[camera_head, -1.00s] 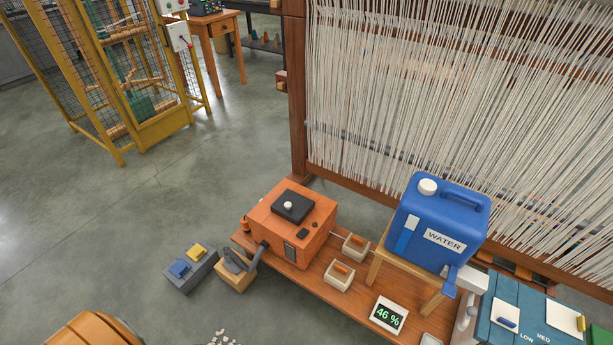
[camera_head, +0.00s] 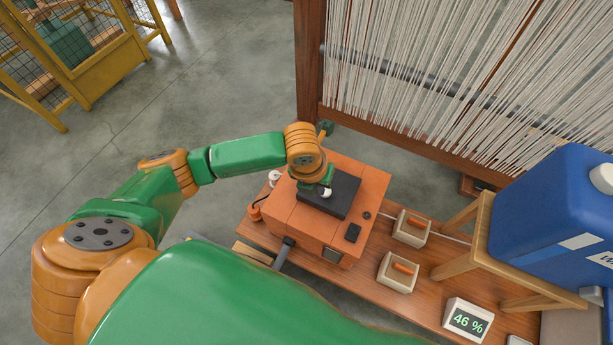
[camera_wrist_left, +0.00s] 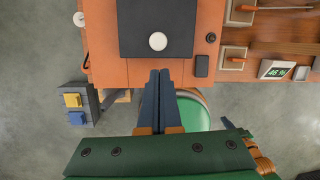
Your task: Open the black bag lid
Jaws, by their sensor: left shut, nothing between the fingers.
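The black square lid (camera_head: 329,194) with a round white knob (camera_head: 327,193) lies flat on top of the orange box (camera_head: 300,222). In the left wrist view the lid (camera_wrist_left: 182,25) and its knob (camera_wrist_left: 158,41) show at the top. My left gripper (camera_head: 322,184) is over the lid close to the knob in the head view, partly hidden by its own wrist. In the left wrist view its fingers (camera_wrist_left: 159,76) are shut with nothing between them, and their tips appear just below the knob. I cannot tell whether they touch the lid. My right gripper is not in view.
A wooden bench (camera_head: 433,258) carries the orange box, two small trays with orange handles (camera_head: 411,228) (camera_head: 397,271), and a 46 % display (camera_head: 467,321). A blue water can (camera_head: 550,205) stands on a wooden stand at right. The loom (camera_head: 308,60) rises behind.

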